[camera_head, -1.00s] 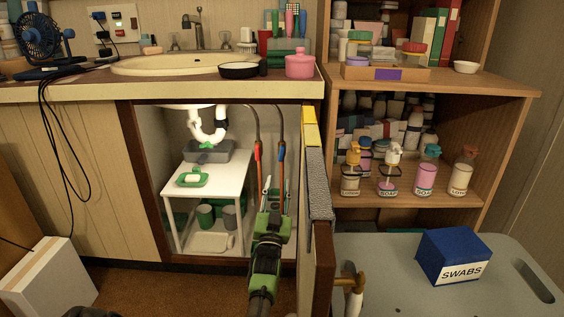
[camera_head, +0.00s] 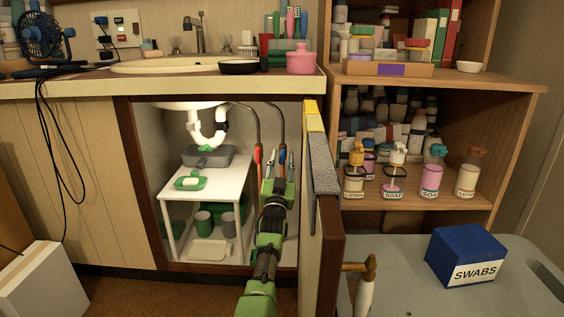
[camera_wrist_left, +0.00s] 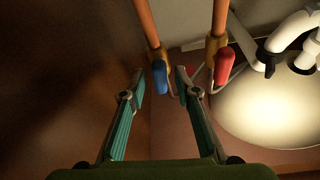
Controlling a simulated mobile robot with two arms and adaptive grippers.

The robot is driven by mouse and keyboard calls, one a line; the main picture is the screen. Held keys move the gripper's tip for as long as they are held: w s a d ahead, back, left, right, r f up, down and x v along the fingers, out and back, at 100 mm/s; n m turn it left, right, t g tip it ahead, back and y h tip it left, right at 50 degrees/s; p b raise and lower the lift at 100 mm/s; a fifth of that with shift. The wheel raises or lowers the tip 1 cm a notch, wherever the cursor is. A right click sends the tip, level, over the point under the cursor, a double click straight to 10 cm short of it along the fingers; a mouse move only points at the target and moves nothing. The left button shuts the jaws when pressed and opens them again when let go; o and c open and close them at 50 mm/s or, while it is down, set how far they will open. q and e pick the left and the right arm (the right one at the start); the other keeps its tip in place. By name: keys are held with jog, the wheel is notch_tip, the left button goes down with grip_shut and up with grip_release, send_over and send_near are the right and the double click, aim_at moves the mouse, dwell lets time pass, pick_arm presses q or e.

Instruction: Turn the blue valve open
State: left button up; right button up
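The blue valve handle (camera_wrist_left: 159,77) hangs under a copper pipe at the back of the open sink cabinet. It shows small in the head view (camera_head: 282,156), partly behind my gripper. My left gripper (camera_wrist_left: 160,78) is open, its two teal fingers apart on either side of the blue handle in the wrist view. I cannot tell whether the fingers touch it. The left gripper also shows in the head view (camera_head: 278,164), reaching into the cabinet. The red valve handle (camera_wrist_left: 225,66) is right of it in the wrist view. My right gripper is not in view.
The open cabinet door (camera_head: 319,220) stands close right of my left arm. A white shelf (camera_head: 231,184) with a green soap dish (camera_head: 189,183) is on the left inside the cabinet. The white drain pipe (camera_head: 207,138) hangs above. A swabs box (camera_head: 465,255) sits at right.

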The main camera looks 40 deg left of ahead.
pick_arm(q)
grip_shut()
jog(key=shift+r+n+g+y, duration=0.1)
jog(key=shift+n+g+y, duration=0.2)
jog(key=shift+n, duration=0.3)
grip_release()
jog(key=v, duration=1.2)
jog(key=shift+f, duration=0.2)
